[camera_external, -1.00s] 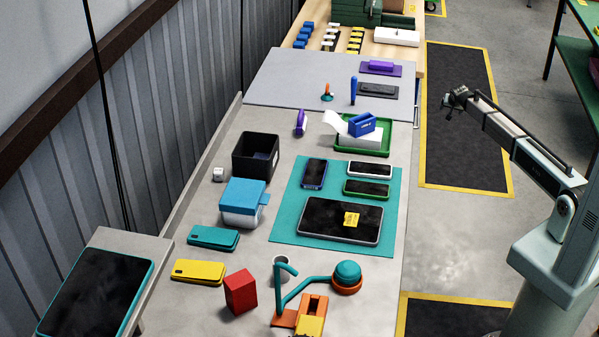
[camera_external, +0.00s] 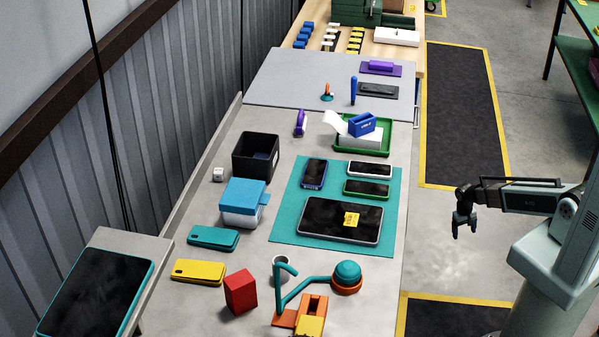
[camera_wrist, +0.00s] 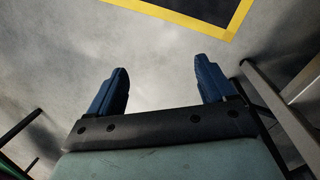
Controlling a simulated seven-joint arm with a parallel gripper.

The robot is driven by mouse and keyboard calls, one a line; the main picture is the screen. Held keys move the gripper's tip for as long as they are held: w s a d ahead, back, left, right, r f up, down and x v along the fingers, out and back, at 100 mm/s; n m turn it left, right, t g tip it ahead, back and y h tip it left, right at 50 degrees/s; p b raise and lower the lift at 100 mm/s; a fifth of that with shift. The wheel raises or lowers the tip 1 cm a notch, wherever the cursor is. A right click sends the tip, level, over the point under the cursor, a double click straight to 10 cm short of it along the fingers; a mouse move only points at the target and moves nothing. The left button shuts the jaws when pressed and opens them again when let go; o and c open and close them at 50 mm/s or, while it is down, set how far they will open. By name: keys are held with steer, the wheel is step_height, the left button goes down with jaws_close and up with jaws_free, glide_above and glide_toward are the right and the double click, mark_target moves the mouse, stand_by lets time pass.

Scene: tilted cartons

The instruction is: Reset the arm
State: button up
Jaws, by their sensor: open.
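My gripper (camera_external: 465,228) hangs fingers-down over the open floor, to the right of the long workbench (camera_external: 205,312). It is clear of the bench edge and touches nothing. In the wrist view my gripper (camera_wrist: 163,88) shows two blue fingers spread wide apart. Nothing is between them; grey floor lies beyond. My forearm lies about level, reaching left from my base at the lower right.
The bench holds a teal mat (camera_external: 283,228) with phones and a tablet, a black bin (camera_external: 240,168), a blue-lidded box (camera_external: 241,213), a red block (camera_external: 240,291) and a teal lamp (camera_external: 347,270). A green shelf (camera_external: 575,60) stands at upper right. Yellow-bordered floor mats (camera_external: 460,115) lie beside the bench.

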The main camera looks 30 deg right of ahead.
steer(key=s+a+f+n+g, duration=0.1)
steer(key=s+a, duration=0.3)
steer(key=s, duration=0.9)
steer(key=s+a+f+n+g+y, duration=0.1)
steer(key=s+a+n+g, duration=0.1)
steer(key=s, duration=1.2)
steer(key=shift+s+a+f+n+g, duration=0.15)
steer(key=shift+s+a+n+g, duration=0.15)
steer(key=shift+a+g, duration=0.65)
